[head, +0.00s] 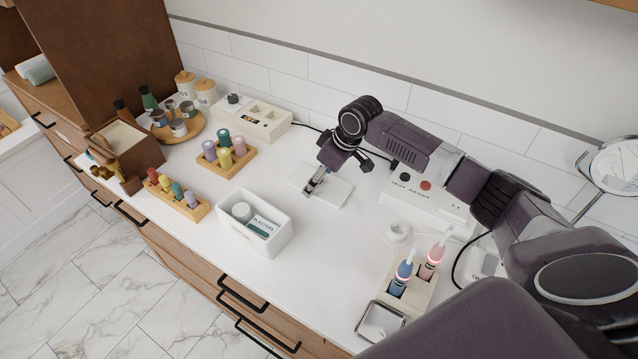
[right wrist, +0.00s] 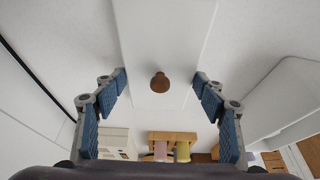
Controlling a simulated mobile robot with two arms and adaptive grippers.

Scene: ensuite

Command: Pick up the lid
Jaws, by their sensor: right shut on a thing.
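The lid (head: 337,191) is a flat white rectangular panel at the middle of the counter in the head view. In the right wrist view the lid (right wrist: 160,30) runs away from me, with a small round brown knob (right wrist: 160,82) on it. My right gripper (head: 313,184) is over the lid, its fingers spread across the width and shut on its two long sides. The right gripper (right wrist: 160,79) has the knob between its fingers. I cannot tell whether the lid is clear of the counter. My left gripper is not in view.
An open white box (head: 280,239) with a jar and packets stands in front of the lid. Wooden racks (head: 232,168) of coloured spools are to the left. A white socket unit (head: 408,198) and a toothbrush stand (head: 416,296) are to the right. Bare counter surrounds the lid.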

